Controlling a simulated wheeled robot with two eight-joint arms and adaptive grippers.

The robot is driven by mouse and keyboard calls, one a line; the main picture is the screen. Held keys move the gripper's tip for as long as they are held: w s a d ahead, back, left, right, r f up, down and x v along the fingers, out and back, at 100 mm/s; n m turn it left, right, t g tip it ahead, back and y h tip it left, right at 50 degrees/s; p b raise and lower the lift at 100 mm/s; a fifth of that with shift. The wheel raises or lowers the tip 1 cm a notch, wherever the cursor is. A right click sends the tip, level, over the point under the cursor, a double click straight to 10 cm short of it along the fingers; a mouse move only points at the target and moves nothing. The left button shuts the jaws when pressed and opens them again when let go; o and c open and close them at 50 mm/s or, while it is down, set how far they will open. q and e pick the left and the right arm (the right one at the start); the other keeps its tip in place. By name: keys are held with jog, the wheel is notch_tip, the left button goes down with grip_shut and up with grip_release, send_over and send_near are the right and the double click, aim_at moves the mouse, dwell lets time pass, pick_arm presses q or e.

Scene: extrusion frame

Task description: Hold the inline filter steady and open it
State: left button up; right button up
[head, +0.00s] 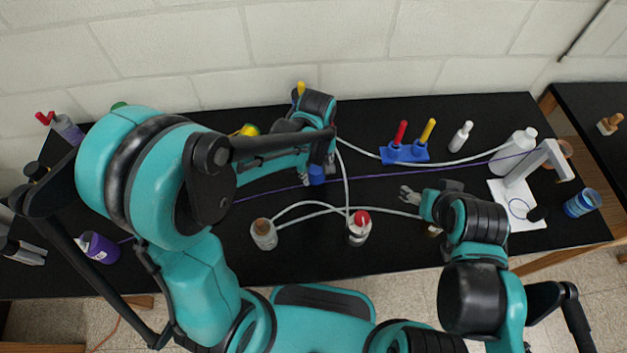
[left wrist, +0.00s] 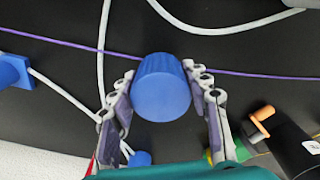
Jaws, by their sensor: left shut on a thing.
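A short blue cylinder (head: 317,175), which looks like the inline filter or its cap, is at the fingers of my left gripper (head: 318,166) above the black bench. In the left wrist view the ribbed blue cylinder (left wrist: 162,88) sits end-on between the two fingers of the left gripper (left wrist: 163,82), which are shut on it. Its far side is hidden. My right gripper (head: 408,195) is to the right, apart from the cylinder, with its grey fingers pointing left. They are too small to tell open from shut.
White tubes and a purple line (head: 370,178) cross the black bench (head: 300,270). A jar (head: 263,234) and a red-capped bottle (head: 358,228) stand in front. A blue block with red and yellow handles (head: 405,152) is behind. A white stand (head: 530,180) is at the right.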

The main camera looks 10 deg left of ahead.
aim_at(314, 180)
pick_arm(q)
jog(key=shift+s+a+f, duration=0.15)
jog(key=shift+a+f, duration=0.05)
jog(key=shift+f, duration=0.3)
jog(key=shift+f+b, duration=0.85)
jog(key=shift+f, duration=0.8)
jog(key=shift+f, duration=0.15)
jog(key=o, duration=1.3)
